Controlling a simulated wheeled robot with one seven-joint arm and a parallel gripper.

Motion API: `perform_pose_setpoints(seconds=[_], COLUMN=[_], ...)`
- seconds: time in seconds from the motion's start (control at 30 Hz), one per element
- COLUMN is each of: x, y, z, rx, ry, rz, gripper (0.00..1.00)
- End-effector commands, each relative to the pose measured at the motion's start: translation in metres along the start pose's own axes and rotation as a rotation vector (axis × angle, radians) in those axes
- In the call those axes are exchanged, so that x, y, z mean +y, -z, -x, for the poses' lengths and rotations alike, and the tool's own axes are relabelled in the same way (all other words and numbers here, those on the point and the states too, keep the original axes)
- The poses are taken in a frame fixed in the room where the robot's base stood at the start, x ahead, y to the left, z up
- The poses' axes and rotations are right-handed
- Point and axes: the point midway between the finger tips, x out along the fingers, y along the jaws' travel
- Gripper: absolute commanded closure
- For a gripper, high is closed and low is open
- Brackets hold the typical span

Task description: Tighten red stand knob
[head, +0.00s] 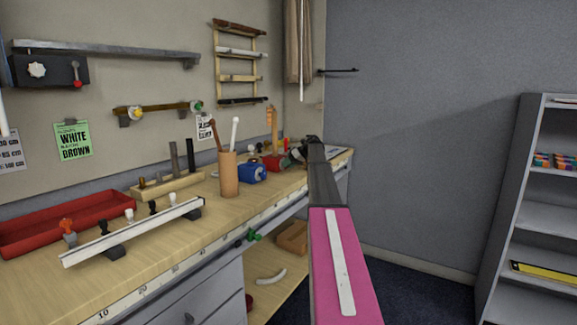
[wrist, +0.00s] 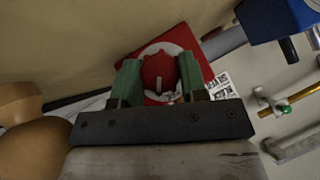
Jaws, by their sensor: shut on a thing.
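The red knob (wrist: 159,74) sits between the two green fingers of my gripper (wrist: 160,80) in the wrist view. It is a rounded, lobed knob with a pale mark on its front. Behind it is the red stand (wrist: 194,42) with a pale ring around the knob. My gripper is shut on the knob, one finger on each side. In the head view the red stand (head: 272,162) is at the far end of the table, and my gripper (head: 297,154) reaches it. The knob itself is hidden there.
A blue block (head: 252,173) stands left of the red stand, with a tan cup of sticks (head: 229,175) nearer. A white rail with knobs (head: 135,232) and a red tray (head: 65,222) lie along the table (head: 222,210). The wall is close behind.

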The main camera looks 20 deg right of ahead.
Motion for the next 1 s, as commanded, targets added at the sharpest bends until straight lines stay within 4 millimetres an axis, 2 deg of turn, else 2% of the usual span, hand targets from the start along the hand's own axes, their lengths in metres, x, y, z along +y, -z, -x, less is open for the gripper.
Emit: perform_pose_setpoints(seconds=[0.7,0.73,0.8,1.0], x=[0.0008,0.0008,0.0008,0.0007], y=[0.0003,0.0003,0.0003,0.0002], z=[0.0000,0.0000,0.0000,-0.0001], rx=[0.002,0.002,0.002,0.001], ry=[0.063,0.063,0.063,0.063], rz=[-0.064,-0.064,-0.064,-0.063], gripper=[0.84,0.57,0.35,0.35])
